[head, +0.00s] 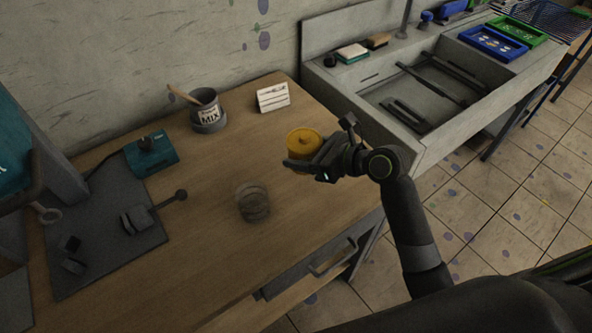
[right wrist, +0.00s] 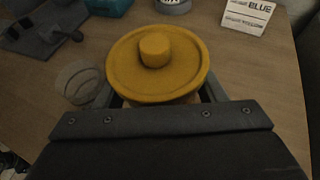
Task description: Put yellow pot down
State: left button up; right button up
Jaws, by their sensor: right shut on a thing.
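The yellow pot (head: 303,142) has a round lid with a knob. My right gripper (head: 312,163) is shut on it near the right end of the wooden table (head: 215,240). In the right wrist view the yellow pot (right wrist: 157,62) is upright between the fingers, its lid above them. Whether its base touches the table cannot be told. My left gripper is not in view.
A clear glass jar (head: 253,203) stands left of and nearer than the pot. A MIX pot (head: 208,112), a label card (head: 273,97) and a teal device (head: 151,153) are farther back. A grey mat (head: 105,235) with tools lies left. A sink (head: 425,100) adjoins the table's right end.

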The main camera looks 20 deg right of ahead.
notch_tip(320, 180, down, 3)
jog(key=shift+f, duration=0.15)
notch_tip(320, 180, down, 4)
jog(key=shift+r+b, duration=0.1)
jog(key=shift+b, duration=0.3)
jog(key=shift+f, duration=0.25)
jog(key=o, duration=1)
jog(key=shift+f, duration=0.1)
jog(key=shift+o, duration=0.2)
jog(key=shift+s+d+r, duration=0.15)
jog(key=shift+d+r, duration=0.05)
jog(key=v, duration=1.1)
jog(key=shift+s+d+r, duration=0.1)
jog(key=shift+s+d, duration=0.05)
jog(key=shift+s, duration=0.1)
